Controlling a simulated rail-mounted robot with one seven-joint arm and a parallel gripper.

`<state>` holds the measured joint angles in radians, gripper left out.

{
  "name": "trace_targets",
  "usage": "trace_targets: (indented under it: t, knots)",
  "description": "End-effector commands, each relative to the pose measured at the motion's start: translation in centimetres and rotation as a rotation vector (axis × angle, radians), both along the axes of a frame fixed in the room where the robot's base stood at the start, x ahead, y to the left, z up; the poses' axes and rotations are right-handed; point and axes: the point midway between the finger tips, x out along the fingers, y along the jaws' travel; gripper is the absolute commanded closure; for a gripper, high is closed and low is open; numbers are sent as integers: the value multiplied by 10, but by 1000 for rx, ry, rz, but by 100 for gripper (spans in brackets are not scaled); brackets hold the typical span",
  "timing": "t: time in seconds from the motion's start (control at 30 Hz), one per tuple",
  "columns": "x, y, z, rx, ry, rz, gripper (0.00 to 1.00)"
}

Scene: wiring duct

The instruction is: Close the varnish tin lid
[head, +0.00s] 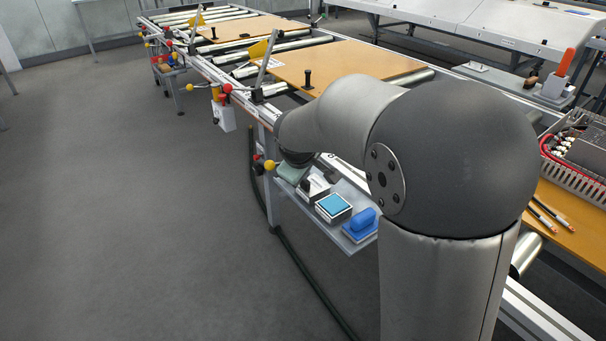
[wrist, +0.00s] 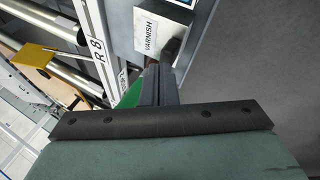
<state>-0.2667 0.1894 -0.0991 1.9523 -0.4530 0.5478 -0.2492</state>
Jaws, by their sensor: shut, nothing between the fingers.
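In the wrist view, the varnish tin (wrist: 150,30) is a pale box labelled VARNISH, beside the rail and cut off by the top edge. A bluish part shows at its upper end; I cannot make out the lid or its angle. My gripper (wrist: 170,60) is shut and empty, its dark fingers pointing at the tin's near lower corner. They overlap the tin in the picture; I cannot tell whether they touch it. In the head view, my arm hides much of the work area, and I cannot pick out the tin with certainty.
A white box (head: 222,115) hangs farther along the rail. A green part (wrist: 130,95) shows beside my fingers. Open floor (head: 130,200) lies left of the rail.

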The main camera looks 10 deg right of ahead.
Motion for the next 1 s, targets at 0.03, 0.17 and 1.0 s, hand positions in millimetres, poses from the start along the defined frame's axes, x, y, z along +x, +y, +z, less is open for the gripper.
trace_targets:
  t: [0.03,0.17,1.0]
  knots:
    - [-1,1,-5,1,0,-1,100]
    - [-2,4,-9,0,-1,-1,100]
    - [-7,10,-18,1,13,-1,100]
